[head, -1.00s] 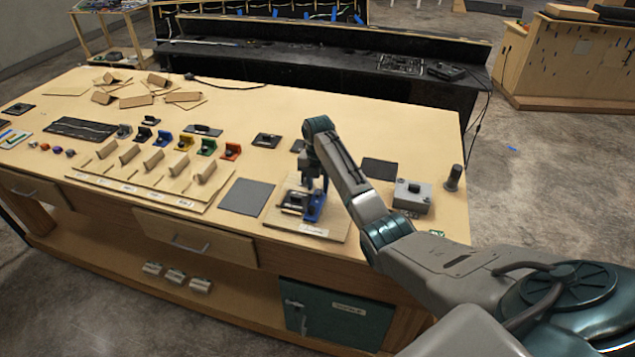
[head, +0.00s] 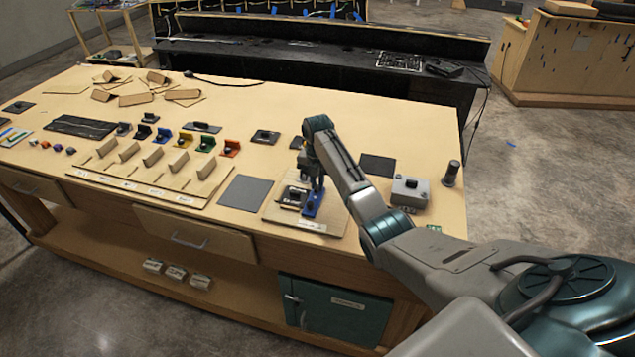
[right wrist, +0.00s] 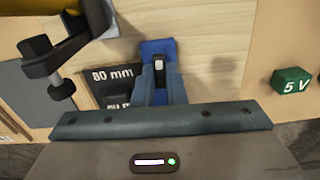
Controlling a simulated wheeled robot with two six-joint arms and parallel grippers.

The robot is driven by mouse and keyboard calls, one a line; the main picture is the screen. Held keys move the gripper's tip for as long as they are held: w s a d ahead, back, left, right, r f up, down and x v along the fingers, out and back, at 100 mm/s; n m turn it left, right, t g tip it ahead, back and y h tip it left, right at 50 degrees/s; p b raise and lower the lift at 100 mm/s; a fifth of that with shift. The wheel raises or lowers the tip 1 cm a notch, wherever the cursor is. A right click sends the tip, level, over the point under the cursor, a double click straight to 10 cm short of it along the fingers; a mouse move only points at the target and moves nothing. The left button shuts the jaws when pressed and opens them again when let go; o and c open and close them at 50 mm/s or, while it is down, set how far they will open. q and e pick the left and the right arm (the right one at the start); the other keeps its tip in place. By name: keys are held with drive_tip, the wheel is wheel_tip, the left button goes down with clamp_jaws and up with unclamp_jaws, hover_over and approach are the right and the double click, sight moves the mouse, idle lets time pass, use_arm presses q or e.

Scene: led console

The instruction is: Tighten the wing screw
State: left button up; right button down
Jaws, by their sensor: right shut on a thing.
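My right gripper (head: 311,188) points down over a small wooden board (head: 335,222) at the front of the table. A blue part (head: 312,206) and a dark block (head: 293,197) sit on this board. In the right wrist view the fingers (right wrist: 160,72) are close together over the blue part (right wrist: 157,48). They are shut on a small dark and light piece, seemingly the wing screw (right wrist: 159,63); the fingers hide most of it. The dark block, marked "80 mm" (right wrist: 113,75), is just left of the fingers. My left gripper is out of view.
A grey box (head: 410,193) and a dark upright cylinder (head: 452,173) stand to the right. A dark flat pad (head: 244,193) lies left of the board. A green "5 V" block (right wrist: 292,82) and a dark clamp-like part (right wrist: 55,75) show in the wrist view.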

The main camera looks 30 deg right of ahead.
drive_tip(key=m, duration=0.3)
drive_tip(key=shift+r+m, duration=0.1)
drive_tip(key=shift+m, duration=0.2)
drive_tip(key=m, duration=0.3)
drive_tip(key=shift+w+m, duration=0.1)
drive_tip(key=shift+m, duration=0.3)
drive_tip(key=m, duration=0.6)
drive_tip(key=shift+r, duration=0.15)
drive_tip(key=m, duration=0.5)
drive_tip(key=shift+w+r+m, duration=0.1)
drive_tip(key=shift+m, duration=0.3)
drive_tip(key=m, duration=0.5)
drive_tip(key=shift+m, duration=0.3)
drive_tip(key=c, duration=1.6)
unclamp_jaws()
drive_tip(key=shift+o, duration=0.7)
